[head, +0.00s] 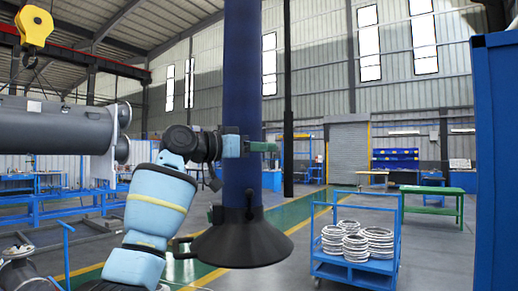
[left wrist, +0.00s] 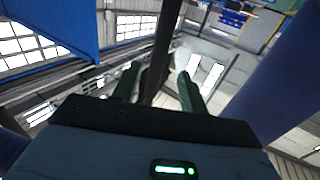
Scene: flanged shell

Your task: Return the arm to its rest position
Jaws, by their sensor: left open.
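My left arm, in pale blue and black, rises from the bottom of the head view and bends right. Its left gripper (head: 274,147) points right, in front of the dark blue vertical hose (head: 243,60) in that view. In the left wrist view the green fingers of the gripper (left wrist: 159,72) stand apart with nothing held between them. The flanged shell (head: 55,127) is a large grey cylinder at the left of the head view, well apart from the gripper. My right gripper is in neither view.
A black cone hood (head: 242,243) hangs on the hose below my left gripper; I cannot tell the clearance. A blue cart (head: 355,268) carries stacked metal rings (head: 378,243). A blue panel (head: 497,160) stands at the right. A yellow crane hook (head: 34,25) hangs upper left.

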